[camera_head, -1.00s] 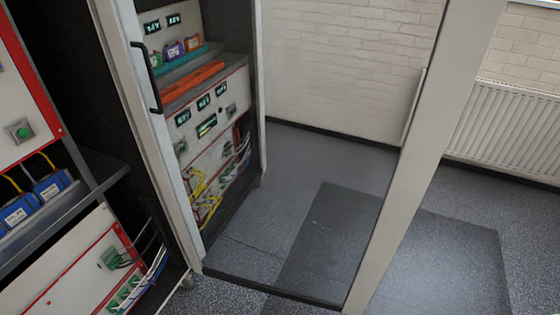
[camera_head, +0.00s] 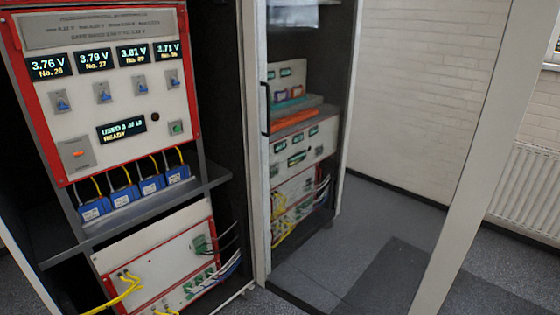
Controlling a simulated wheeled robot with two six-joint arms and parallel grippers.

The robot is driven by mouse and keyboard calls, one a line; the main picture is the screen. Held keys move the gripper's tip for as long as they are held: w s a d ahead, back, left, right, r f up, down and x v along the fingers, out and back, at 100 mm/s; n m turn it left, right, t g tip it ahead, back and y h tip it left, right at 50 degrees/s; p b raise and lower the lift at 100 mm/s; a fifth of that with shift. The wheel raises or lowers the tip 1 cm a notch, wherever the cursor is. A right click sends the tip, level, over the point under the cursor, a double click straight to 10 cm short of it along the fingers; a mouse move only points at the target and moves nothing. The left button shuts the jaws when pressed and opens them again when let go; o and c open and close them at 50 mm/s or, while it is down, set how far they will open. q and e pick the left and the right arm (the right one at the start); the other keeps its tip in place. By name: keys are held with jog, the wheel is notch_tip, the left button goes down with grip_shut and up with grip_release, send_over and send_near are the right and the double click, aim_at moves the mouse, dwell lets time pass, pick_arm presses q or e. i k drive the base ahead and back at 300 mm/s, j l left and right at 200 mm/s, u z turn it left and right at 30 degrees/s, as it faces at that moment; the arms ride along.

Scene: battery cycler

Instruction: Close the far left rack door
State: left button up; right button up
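A tall glass door with a pale frame stands in the middle to right of the head view; its right frame post (camera_head: 478,150) is large and slanted. A black handle (camera_head: 265,108) sits at the left side of the glass, by a pale upright post (camera_head: 253,150). Through the glass I see a rack (camera_head: 300,150) with small displays, an orange strip and yellow wires. The door appears to stand open, out from the racks. I cannot tell where its hinges are. Neither of my grippers is in view.
A nearer rack at left has a red-framed panel (camera_head: 110,90) with displays, blue batteries (camera_head: 122,198) on a shelf (camera_head: 75,232) and loose yellow wires (camera_head: 122,290) low down. A radiator (camera_head: 526,190) is on the brick wall at right. Grey floor (camera_head: 395,210) shows beyond the glass.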

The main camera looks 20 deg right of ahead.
aim_at(530, 29)
jog(key=l+u, duration=0.65)
jog(key=u, duration=0.2)
jog(key=k+l+u, duration=0.1)
jog(key=l+u, duration=0.3)
jog(key=k+l, duration=0.2)
jog(key=l, duration=0.25)
jog(key=k+l, duration=0.15)
jog(key=l, duration=0.3)
jog(key=k+l, duration=0.2)
jog(key=l, duration=0.25)
jog(key=k+l, duration=0.2)
jog(key=l, duration=0.2)
jog(key=k+l, duration=0.2)
jog(key=l, duration=0.25)
jog(key=k+l, duration=0.15)
jog(key=l, duration=0.3)
jog(key=k+l, duration=0.2)
jog(key=l, duration=0.25)
jog(key=k+l, duration=0.2)
jog(key=l, duration=0.25)
